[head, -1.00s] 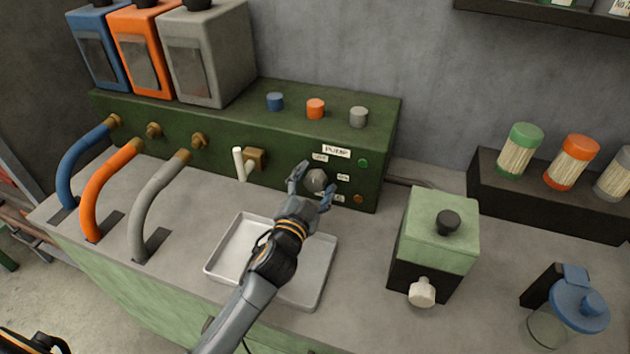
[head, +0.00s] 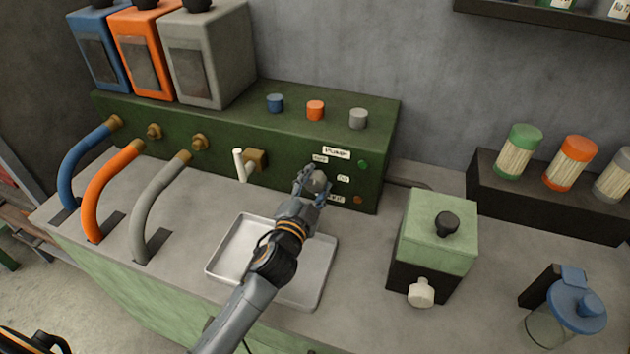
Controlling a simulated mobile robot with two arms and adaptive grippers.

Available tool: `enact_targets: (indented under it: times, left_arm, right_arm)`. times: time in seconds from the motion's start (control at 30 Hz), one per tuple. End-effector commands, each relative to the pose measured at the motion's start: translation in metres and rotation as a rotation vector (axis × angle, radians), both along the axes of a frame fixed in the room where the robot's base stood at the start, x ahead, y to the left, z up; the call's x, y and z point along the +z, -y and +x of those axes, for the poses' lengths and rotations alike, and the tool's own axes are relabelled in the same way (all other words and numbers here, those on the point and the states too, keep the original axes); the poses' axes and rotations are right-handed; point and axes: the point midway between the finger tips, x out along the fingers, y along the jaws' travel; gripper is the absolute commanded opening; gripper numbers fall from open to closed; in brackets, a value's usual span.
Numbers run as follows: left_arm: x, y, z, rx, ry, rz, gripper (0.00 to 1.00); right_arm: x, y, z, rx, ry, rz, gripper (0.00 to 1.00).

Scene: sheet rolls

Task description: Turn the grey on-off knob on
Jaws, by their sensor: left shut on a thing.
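My right gripper does not show.
A metal tray (head: 228,250) lies under my left arm. A green-topped box (head: 437,232) with knobs stands to the right. Blue, orange and grey hoses (head: 157,205) rise at the left. A white-handled tap (head: 240,165) is left of the knob.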

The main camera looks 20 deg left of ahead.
Motion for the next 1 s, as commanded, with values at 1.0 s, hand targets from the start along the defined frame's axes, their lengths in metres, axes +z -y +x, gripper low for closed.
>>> enact_targets:
  times: [1.0]
  left_arm:
    - [0.0,0.0,0.0,-0.002,0.03,0.957,0.13]
  right_arm:
    - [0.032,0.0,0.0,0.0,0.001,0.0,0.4]
